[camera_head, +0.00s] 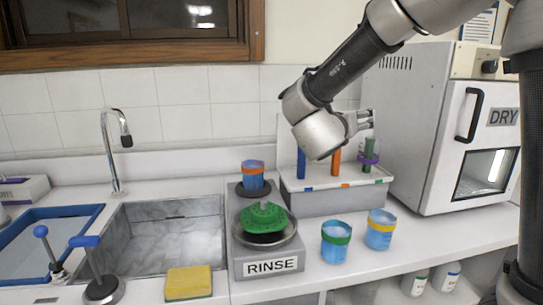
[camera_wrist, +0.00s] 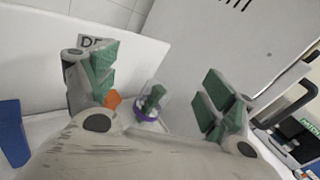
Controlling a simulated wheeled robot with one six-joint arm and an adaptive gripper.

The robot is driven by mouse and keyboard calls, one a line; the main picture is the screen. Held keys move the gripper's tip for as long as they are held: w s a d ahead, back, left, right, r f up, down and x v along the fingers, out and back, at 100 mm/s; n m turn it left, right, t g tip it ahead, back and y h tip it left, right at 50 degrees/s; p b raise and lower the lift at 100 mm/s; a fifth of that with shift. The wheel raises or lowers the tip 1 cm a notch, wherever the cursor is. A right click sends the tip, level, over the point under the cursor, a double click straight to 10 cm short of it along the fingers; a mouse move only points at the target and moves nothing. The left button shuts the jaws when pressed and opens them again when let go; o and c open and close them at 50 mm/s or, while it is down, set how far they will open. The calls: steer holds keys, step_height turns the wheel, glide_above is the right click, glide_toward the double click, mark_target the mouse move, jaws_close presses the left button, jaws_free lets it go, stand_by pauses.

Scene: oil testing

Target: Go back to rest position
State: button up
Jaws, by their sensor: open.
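My gripper (camera_wrist: 158,98) is open and empty in the wrist view, its green-padded fingers spread wide apart. In the head view my gripper (camera_head: 368,124) is above the rack on the counter, pointing right. A clear vessel with a green top and purple ring (camera_wrist: 150,103) shows beyond and between the fingers, apart from them. In the head view a green item with a purple ring (camera_head: 368,158) stands at the right of the white rack (camera_head: 330,185). A blue stick (camera_head: 301,163) and an orange stick (camera_head: 336,161) stand in the same rack.
The white DRY oven (camera_head: 440,110) stands close on the right. Two blue cups (camera_head: 336,243) (camera_head: 380,230) stand before the rack. The RINSE station (camera_head: 270,266) holds a green part (camera_head: 264,218) and another cup (camera_head: 252,178). The sink (camera_head: 165,240) and tap (camera_head: 113,150) are left.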

steer(key=s+d+f+m+g+y, duration=0.3)
steer(key=s+d+m, duration=0.2)
steer(key=s+m, duration=0.5)
steer(key=s+d+f+m+g+y, duration=0.2)
steer(key=s+d+m+g+y, duration=0.1)
steer(key=s+m, duration=0.8)
steer(key=s+d+f+m+g+y, duration=0.3)
steer(key=s+d+m, duration=0.4)
steer(key=s+m, duration=0.4)
steer(key=shift+f+g, duration=0.35)
steer(key=shift+g, duration=0.55)
